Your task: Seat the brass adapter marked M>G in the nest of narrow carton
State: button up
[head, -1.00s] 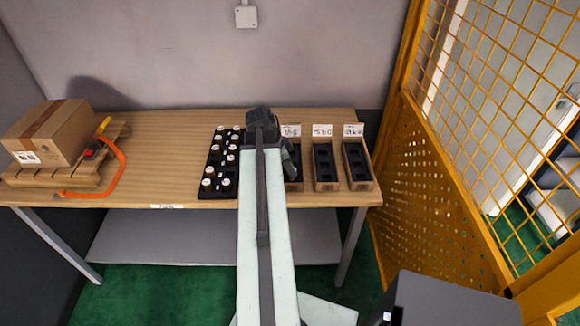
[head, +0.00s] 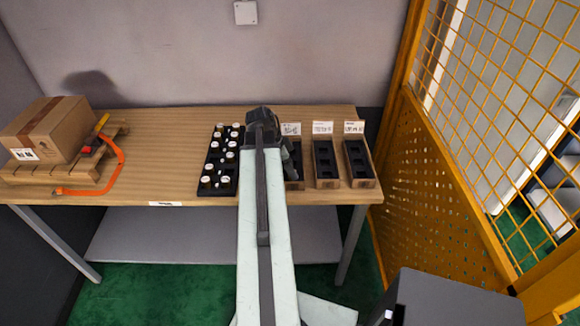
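A black tray (head: 209,187) on the wooden table holds several small round pieces with pale tops (head: 219,156). Their markings are too small to read, so I cannot tell which is the M>G adapter. Right of my arm stand narrow cartons with black nest inserts: a partly hidden one (head: 298,185), a middle one (head: 326,183) and a right one (head: 362,183). Each has a white label at its back, not legible. My gripper (head: 262,115) is at the far end of my arm, over the table between tray and cartons. Its fingers are hidden, so its opening and anything held cannot be seen.
The table (head: 160,135) is clear between pallet and tray. A yellow mesh fence (head: 440,190) stands close at the right.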

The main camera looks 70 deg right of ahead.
jog(key=p+v, duration=0.7)
jog(key=shift+r, duration=0.35)
jog(key=shift+w+a, duration=0.2)
jog(key=shift+w, duration=0.05)
